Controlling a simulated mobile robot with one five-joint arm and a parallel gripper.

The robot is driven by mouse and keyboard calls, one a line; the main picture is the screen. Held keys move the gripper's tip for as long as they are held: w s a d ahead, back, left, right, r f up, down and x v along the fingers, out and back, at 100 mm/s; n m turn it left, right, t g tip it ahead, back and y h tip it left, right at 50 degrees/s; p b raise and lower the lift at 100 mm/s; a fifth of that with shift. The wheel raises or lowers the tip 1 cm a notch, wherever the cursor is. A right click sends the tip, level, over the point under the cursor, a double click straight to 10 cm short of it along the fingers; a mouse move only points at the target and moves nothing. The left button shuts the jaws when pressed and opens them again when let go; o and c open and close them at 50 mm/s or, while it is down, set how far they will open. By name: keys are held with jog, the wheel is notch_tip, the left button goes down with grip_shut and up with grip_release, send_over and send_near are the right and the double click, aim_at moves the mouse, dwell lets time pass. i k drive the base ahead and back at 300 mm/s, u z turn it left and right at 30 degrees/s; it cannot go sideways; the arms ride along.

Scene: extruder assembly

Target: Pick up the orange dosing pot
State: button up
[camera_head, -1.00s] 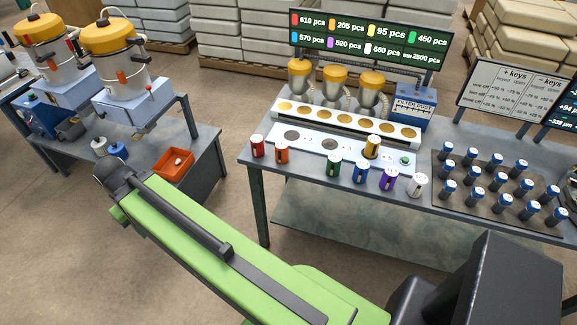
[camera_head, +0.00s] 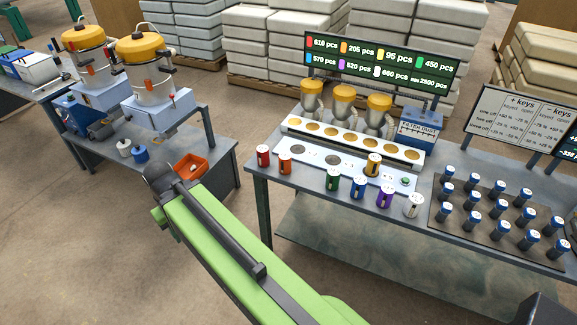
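The orange dosing pot (camera_head: 285,163) stands upright on the near left part of the grey table, just right of the red pot (camera_head: 263,155). Its top is lighter than its orange side. My green arm reaches up from the bottom of the view and ends in a dark joint left of the table. The gripper itself cannot be made out beyond that dark end. The orange pot stands apart from my arm, with nothing touching it that I can see.
Green (camera_head: 332,183), blue (camera_head: 358,187), purple (camera_head: 385,196), white (camera_head: 413,205) and yellow (camera_head: 373,165) pots stand to the right. A white plate (camera_head: 340,160) lies behind. Several blue-capped cylinders stand on a dark mat (camera_head: 440,212). An orange tray (camera_head: 188,167) is on the left table.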

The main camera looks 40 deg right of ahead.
aim_at(284, 157)
jog(key=i, duration=0.9)
jog(key=u, duration=0.05)
